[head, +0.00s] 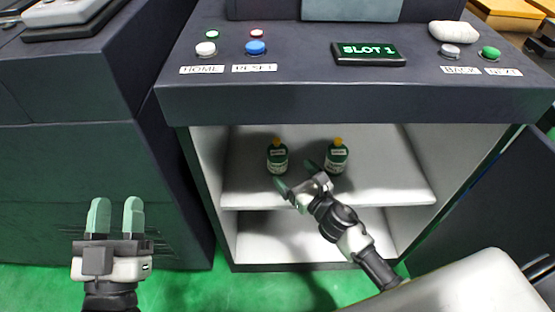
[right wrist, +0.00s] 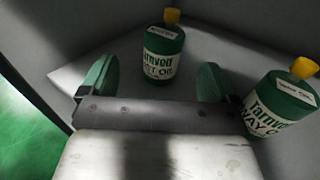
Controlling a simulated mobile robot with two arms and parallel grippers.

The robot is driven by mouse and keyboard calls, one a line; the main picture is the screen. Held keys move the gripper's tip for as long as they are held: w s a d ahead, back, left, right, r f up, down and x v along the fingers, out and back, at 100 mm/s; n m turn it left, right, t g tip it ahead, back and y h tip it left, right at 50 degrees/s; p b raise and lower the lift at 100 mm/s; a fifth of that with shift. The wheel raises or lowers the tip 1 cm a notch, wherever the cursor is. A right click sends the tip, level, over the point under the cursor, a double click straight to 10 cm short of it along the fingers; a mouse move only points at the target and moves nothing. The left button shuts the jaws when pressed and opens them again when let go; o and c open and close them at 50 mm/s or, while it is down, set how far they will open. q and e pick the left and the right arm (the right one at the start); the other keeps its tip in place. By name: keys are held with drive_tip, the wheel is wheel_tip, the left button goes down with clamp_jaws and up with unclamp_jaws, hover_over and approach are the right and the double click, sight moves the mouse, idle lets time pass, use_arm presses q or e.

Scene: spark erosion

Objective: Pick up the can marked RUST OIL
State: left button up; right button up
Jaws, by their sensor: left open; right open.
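The can whose label reads "...ST OIL", apparently RUST OIL, is green with a yellow cap and stands upright on the cabinet shelf, at left in the head view (head: 278,158). In the right wrist view this can (right wrist: 164,62) is just beyond my finger gap. A similar can (head: 337,158) stands to its right; its label (right wrist: 279,112) reads "WAY O...". My right gripper (head: 295,174) is open and empty inside the cabinet, in front of the cans; its fingers also show in the right wrist view (right wrist: 155,80). My left gripper (head: 117,214) is open and empty at the lower left, outside the cabinet.
The white shelf (head: 380,190) is otherwise clear, with an empty lower compartment (head: 290,238) below. The dark console top (head: 300,100) overhangs the cans. An open door (head: 490,215) stands at the right. A dark cabinet (head: 70,160) stands at the left.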

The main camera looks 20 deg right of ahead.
sight(284, 158)
drive_tip(key=x, duration=0.4)
drive_tip(key=shift+w, duration=0.1)
drive_tip(key=x, duration=0.1)
drive_tip(key=b+x, duration=0.1)
drive_tip(key=x, duration=0.2)
drive_tip(key=shift+w+d, duration=0.2)
drive_tip(key=shift+d, duration=0.05)
drive_tip(key=shift+w+a, duration=0.1)
drive_tip(key=shift+w, duration=0.25)
use_arm(q)
drive_tip(key=s+r+t, duration=0.1)
drive_tip(key=t, duration=0.1)
drive_tip(key=s+r+t+h, duration=0.1)
drive_tip(key=r+t, duration=0.1)
drive_tip(key=shift+s+r, duration=0.25)
drive_tip(key=shift+s, duration=0.1)
use_arm(e)
drive_tip(key=shift+c, duration=0.3)
drive_tip(key=c, duration=1)
drive_tip(key=shift+r, duration=0.1)
drive_tip(key=shift+c, duration=0.6)
use_arm(q)
drive_tip(key=shift+w, duration=0.1)
use_arm(e)
drive_tip(key=shift+r, duration=0.1)
